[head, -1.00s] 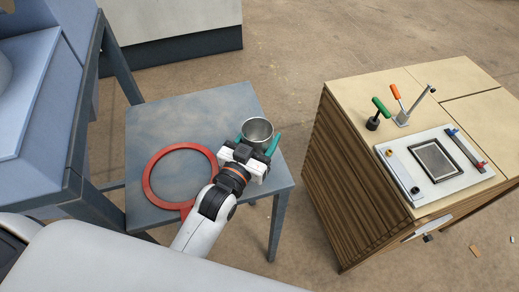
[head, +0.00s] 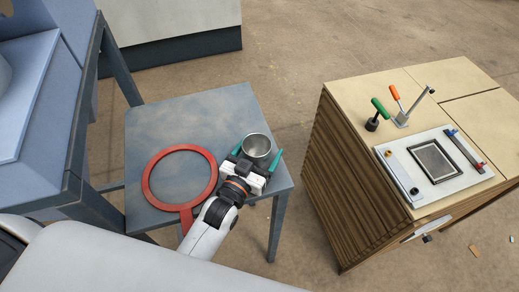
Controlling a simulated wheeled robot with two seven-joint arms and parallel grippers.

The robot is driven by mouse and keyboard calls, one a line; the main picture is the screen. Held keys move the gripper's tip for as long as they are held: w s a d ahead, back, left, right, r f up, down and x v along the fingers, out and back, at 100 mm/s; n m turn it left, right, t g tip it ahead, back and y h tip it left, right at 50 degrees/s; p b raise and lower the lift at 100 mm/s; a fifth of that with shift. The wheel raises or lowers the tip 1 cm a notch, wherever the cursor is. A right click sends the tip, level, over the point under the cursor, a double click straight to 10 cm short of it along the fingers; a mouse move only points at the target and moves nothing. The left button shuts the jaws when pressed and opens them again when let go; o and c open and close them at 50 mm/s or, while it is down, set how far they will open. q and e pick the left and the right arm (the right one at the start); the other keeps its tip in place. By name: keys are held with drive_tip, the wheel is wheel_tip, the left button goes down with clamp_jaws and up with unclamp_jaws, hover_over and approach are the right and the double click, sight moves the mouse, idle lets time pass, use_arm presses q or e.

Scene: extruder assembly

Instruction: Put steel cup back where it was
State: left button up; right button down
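The steel cup (head: 257,147) stands upright at the right side of the small grey-blue table, near its right edge. My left gripper (head: 259,153) reaches in from the near side, low at the table. Its green fingers are spread on either side of the cup, with a gap visible at the right finger. It looks open around the cup. The cup's lower body is partly hidden by the gripper. My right gripper is not in view.
A red ring with a handle (head: 147,190) lies left of the gripper on the table (head: 190,115). A wooden cabinet (head: 345,100) with tools and a white plate stands to the right, across a floor gap. The table's far part is clear.

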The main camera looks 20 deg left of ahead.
use_arm(q)
drive_tip(key=shift+r, duration=0.15)
drive_tip(key=s, duration=0.3)
drive_tip(key=s+a+b, duration=0.1)
drive_tip(key=s, duration=0.3)
drive_tip(key=s+a+b, duration=0.1)
drive_tip(key=s, duration=0.2)
drive_tip(key=shift+s, duration=0.4)
drive_tip(key=shift+s+a+b, duration=0.15)
drive_tip(key=shift+s+b, duration=0.15)
drive_tip(key=shift+s, duration=0.2)
